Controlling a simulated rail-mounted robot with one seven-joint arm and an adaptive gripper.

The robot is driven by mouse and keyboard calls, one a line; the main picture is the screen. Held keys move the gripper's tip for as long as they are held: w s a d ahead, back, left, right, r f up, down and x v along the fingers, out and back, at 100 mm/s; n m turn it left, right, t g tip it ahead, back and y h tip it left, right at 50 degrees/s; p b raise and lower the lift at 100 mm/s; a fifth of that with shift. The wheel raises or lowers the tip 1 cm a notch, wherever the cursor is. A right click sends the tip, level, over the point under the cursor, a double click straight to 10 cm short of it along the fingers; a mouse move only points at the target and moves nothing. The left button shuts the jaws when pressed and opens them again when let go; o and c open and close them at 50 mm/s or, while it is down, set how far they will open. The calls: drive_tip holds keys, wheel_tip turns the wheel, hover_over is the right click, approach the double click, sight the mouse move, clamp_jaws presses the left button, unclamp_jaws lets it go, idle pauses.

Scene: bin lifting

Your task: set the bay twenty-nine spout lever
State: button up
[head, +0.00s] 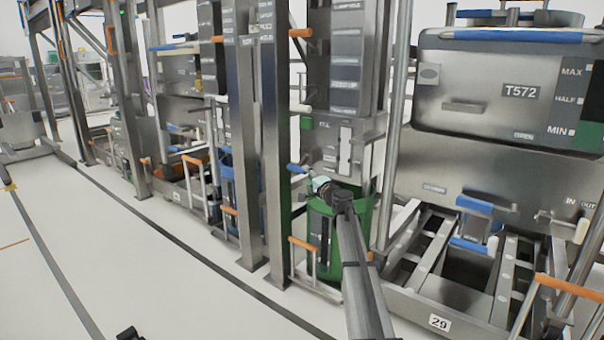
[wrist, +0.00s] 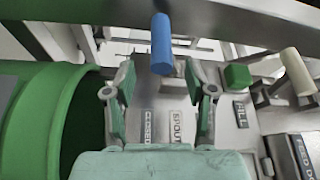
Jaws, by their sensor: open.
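The spout lever shows as a blue cylindrical grip (wrist: 162,45) in the wrist view, pointing toward the camera. Labels reading CLOSED (wrist: 148,126) and SPOUT (wrist: 176,125) are on the metal panel below it. My gripper (wrist: 160,78) is open, its two fingers either side of the line to the blue grip, with no clear contact. In the head view my gripper (head: 318,184) is at the panel above the green bin, close to the blue grip (head: 297,168). The lever's pivot is not clearly visible.
A green bin (wrist: 22,125) is close on the left in the wrist view. A green block (wrist: 237,76) and a cream handle (wrist: 297,70) are to the right. In the head view, a number 29 plate (head: 439,322) is on the lower frame and steel posts (head: 243,150) stand left.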

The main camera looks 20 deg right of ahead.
drive_tip(key=v, duration=0.5)
idle(0.6)
